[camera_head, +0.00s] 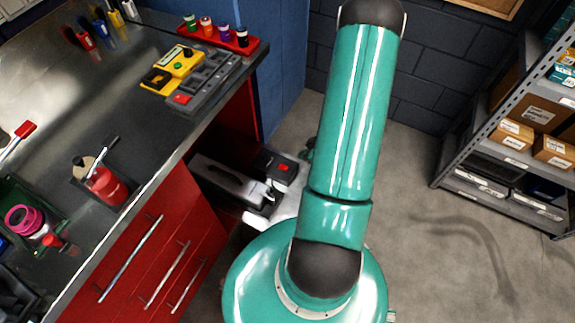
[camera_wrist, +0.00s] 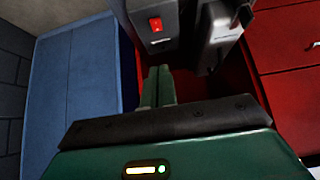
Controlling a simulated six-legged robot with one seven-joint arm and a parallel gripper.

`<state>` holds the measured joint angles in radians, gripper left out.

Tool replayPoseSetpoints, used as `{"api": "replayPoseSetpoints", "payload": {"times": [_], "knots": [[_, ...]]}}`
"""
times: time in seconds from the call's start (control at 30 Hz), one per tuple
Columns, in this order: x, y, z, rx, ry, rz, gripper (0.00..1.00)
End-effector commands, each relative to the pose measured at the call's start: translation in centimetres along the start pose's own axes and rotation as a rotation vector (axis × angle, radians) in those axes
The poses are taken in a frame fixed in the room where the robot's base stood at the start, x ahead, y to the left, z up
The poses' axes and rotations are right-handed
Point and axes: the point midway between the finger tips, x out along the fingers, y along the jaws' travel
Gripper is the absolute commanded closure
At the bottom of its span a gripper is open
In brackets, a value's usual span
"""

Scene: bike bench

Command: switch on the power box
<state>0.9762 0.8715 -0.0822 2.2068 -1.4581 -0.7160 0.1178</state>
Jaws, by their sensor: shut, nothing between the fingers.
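A dark box with a red rocker switch, which looks like the power box (camera_head: 268,164), stands low beside the end of the bench in the head view. In the wrist view the box (camera_wrist: 138,30) is at the top centre, its red switch (camera_wrist: 155,24) facing me. My gripper (camera_wrist: 159,72) is shut and empty, its green fingers together. The fingertips appear just below the box in the picture, apart from the switch; the exact gap is hard to tell. In the head view my arm hides most of the gripper.
A grey case (camera_head: 225,180) is left of the box, close by; it also shows in the wrist view (camera_wrist: 220,35). Red drawers (camera_head: 150,260) and a blue panel (camera_wrist: 70,85) flank the spot. The workbench (camera_head: 150,130) holds tools. Floor is free towards the shelf (camera_head: 480,120).

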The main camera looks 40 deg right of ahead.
Motion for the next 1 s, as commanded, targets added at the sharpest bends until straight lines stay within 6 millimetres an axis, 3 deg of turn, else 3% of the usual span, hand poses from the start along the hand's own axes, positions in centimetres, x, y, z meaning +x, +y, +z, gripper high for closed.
{"api": "replayPoseSetpoints", "payload": {"times": [0.2, 0.33, 0.8, 1.0], "knots": [[0.1, 0.0, 0.0, 0.001, 0.0, 0.001, 1.0], [1.2, -0.1, 0.0, 0.0, 0.0, -0.002, 1.0], [10.2, -0.1, -0.1, -0.002, -0.001, -0.004, 1.0], [12.1, -0.1, 1.9, 0.0, -0.001, -0.002, 1.0]]}}
